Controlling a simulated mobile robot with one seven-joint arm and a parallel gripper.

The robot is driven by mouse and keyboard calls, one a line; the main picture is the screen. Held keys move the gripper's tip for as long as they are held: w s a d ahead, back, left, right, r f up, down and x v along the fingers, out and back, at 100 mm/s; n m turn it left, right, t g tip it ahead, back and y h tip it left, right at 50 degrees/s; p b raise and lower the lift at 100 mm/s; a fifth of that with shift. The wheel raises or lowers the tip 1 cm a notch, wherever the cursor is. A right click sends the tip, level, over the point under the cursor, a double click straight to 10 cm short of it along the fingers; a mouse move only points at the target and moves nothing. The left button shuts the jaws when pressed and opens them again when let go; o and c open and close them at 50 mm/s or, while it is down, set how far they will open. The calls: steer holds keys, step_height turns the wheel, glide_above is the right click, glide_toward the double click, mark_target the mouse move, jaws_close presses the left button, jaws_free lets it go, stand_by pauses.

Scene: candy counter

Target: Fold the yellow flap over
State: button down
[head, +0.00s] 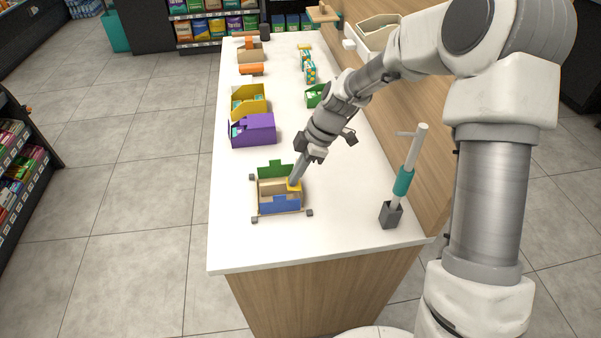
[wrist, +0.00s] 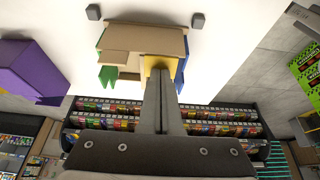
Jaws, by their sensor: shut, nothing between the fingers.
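A small cardboard box (head: 268,188) stands on the white counter, held between dark corner blocks. Its yellow flap (head: 295,187) is at the right side of the box in the head view. A green flap (head: 270,169) stands up at the far side and a blue flap (head: 280,205) hangs at the near side. My gripper (head: 296,178) is shut and empty, its tips at the yellow flap. In the wrist view the shut fingers (wrist: 160,76) reach the yellow flap (wrist: 157,62) and partly cover it; contact is hard to tell. The brown box (wrist: 145,38) shows beyond.
A purple box (head: 253,131) and a yellow box (head: 248,101) stand farther back on the counter (head: 240,235). A post with a teal band (head: 403,182) stands to the right. The counter's near end is clear.

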steer(key=p+v, duration=0.4)
steer(key=v, duration=0.2)
steer(key=shift+a+r, duration=0.2)
steer(key=shift+r, duration=0.25)
stand_by(0.9)
steer(key=s+d+r+m+t+h, duration=0.2)
steer(key=s+d+r+m, duration=0.3)
steer(key=r, duration=0.3)
steer(key=s+d+r+m+t+h, duration=0.1)
steer(key=s+d+r+m+h, duration=0.1)
steer(key=s+d+r+m, duration=0.35)
steer(key=s+d+r+m+t, duration=0.1)
steer(key=s+d+r+m, duration=0.1)
steer(key=s+m, duration=0.3)
steer(key=s+d+r+m+t+p, duration=0.1)
steer(key=s+d+r+m+t, duration=0.1)
steer(key=s, duration=0.6)
step_height(320, 180, up, 3)
steer(key=d+m, duration=0.1)
steer(key=m, duration=0.1)
steer(key=shift+m+t+h, duration=0.3)
steer(key=shift+m+h, duration=0.05)
steer(key=shift+h, duration=0.05)
